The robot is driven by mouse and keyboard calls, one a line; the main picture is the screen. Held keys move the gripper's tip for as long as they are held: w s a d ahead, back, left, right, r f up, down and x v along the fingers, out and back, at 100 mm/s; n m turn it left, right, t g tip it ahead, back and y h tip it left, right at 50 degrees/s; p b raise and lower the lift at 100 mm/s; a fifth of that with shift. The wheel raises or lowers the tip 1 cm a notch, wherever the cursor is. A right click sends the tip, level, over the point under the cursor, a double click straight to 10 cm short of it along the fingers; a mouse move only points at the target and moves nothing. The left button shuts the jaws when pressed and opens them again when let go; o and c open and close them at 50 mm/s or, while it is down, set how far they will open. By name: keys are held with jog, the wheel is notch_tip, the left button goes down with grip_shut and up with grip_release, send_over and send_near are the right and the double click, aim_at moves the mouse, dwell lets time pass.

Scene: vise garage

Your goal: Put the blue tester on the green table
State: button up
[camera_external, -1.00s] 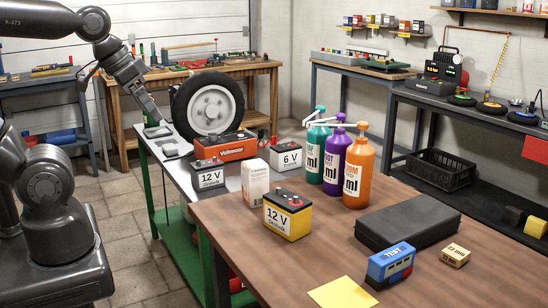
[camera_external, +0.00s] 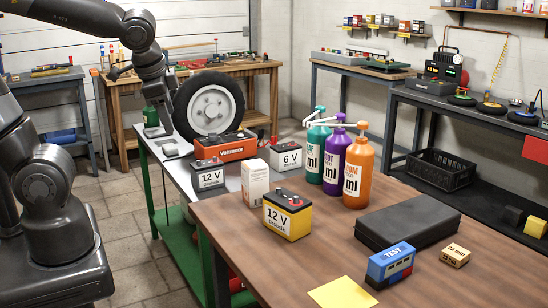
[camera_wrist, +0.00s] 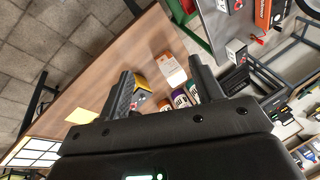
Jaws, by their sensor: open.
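The blue tester (camera_external: 391,264), labelled TEST with a red and dark lower part, stands on the brown tabletop near its front right. I cannot make it out in the wrist view. The green table (camera_external: 202,252) has green legs, a green lower shelf and a grey top, and stands left of and behind the brown table. Its grey top also shows at the upper right of the wrist view (camera_wrist: 224,32). My gripper (camera_wrist: 161,67) is open and empty in the wrist view, high above the brown table.
The brown table (camera_external: 258,268) holds a yellow 12 V battery (camera_external: 287,217), a white box (camera_external: 255,184), several pump bottles (camera_external: 335,160), a black case (camera_external: 408,222), a small wooden block (camera_external: 454,255) and a yellow note (camera_external: 342,293). Batteries and a wheel (camera_external: 210,105) crowd the green table.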

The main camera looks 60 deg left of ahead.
jog(key=w+d+f+m+t+y, duration=0.3)
jog(key=w+d+f+m+y, duration=0.1)
jog(key=w+d+m, duration=0.4)
jog(key=w+d+f+m+t+y, duration=0.25)
jog(key=w+d+f+m, duration=0.35)
jog(key=w, duration=0.5)
jog(key=m+t+h, duration=0.9)
jog(key=m, duration=0.9)
send_near(389, 260)
jog(key=shift+w+a+f, duration=0.35)
jog(key=shift+a+f, duration=0.3)
jog(key=shift+a, duration=0.15)
jog(key=shift+w+d, duration=0.1)
jog(key=shift+w, duration=0.1)
jog(key=w, duration=1)
jog(key=shift+w+d, duration=0.1)
jog(key=shift+w, duration=0.1)
jog(key=shift+c, duration=0.3)
